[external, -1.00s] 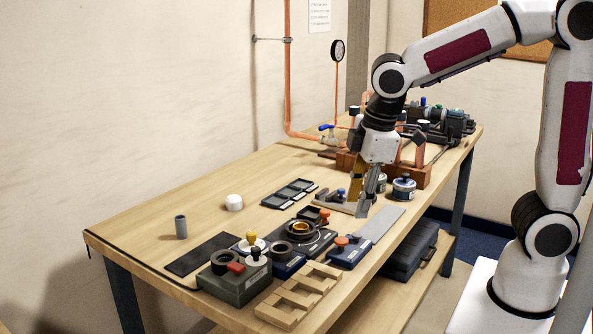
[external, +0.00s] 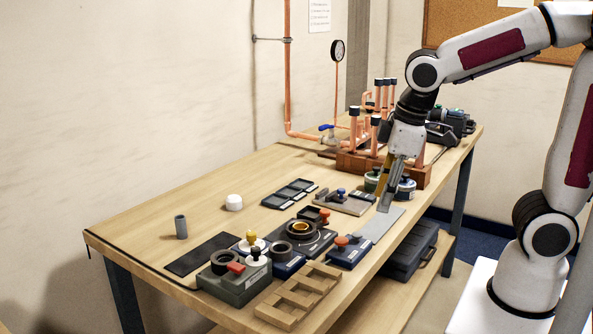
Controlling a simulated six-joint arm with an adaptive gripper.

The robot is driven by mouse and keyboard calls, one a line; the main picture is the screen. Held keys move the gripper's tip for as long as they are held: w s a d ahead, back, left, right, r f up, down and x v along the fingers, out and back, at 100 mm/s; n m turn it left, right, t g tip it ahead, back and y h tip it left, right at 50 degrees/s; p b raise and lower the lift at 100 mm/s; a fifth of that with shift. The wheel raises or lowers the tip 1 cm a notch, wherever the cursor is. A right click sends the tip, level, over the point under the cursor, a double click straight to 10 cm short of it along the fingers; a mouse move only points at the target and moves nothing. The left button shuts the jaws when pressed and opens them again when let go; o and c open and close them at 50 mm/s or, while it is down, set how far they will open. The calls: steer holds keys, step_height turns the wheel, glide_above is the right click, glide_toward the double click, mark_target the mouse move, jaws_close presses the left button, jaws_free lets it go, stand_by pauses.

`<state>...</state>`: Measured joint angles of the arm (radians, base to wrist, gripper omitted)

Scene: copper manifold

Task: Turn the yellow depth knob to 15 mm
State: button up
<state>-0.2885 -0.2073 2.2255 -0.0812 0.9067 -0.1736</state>
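The yellow knob (external: 251,235) stands on a pale round base near the front left of the bench, behind a grey-green box (external: 238,285). Its scale marks are too small to read. A black knob (external: 256,253) stands just in front of it on a similar pale base. My gripper (external: 385,205) points down over the right part of the bench, near a flat grey plate (external: 383,222), well to the right of the yellow knob and apart from it. Its fingers are seen nearly edge-on, so their opening is unclear. I see nothing held.
A dark round fixture (external: 300,232), a blue block with an orange knob (external: 347,252) and a wooden rack (external: 298,297) crowd the front. A copper manifold (external: 375,150) stands upright at the back. A white cap (external: 234,202) and a grey tube (external: 181,227) stand left, with bare wood around them.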

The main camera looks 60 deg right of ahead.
steer(key=shift+f, duration=0.1)
steer(key=n+y, duration=0.2)
steer(key=y, duration=0.1)
glide_toward(251, 232)
steer(key=shift+s+a+f+t, duration=0.1)
steer(key=shift+a+f+t, duration=0.05)
steer(key=shift+f+t, duration=0.3)
steer(key=shift+f, duration=0.2)
steer(key=shift+x, duration=3.75)
jaws_close()
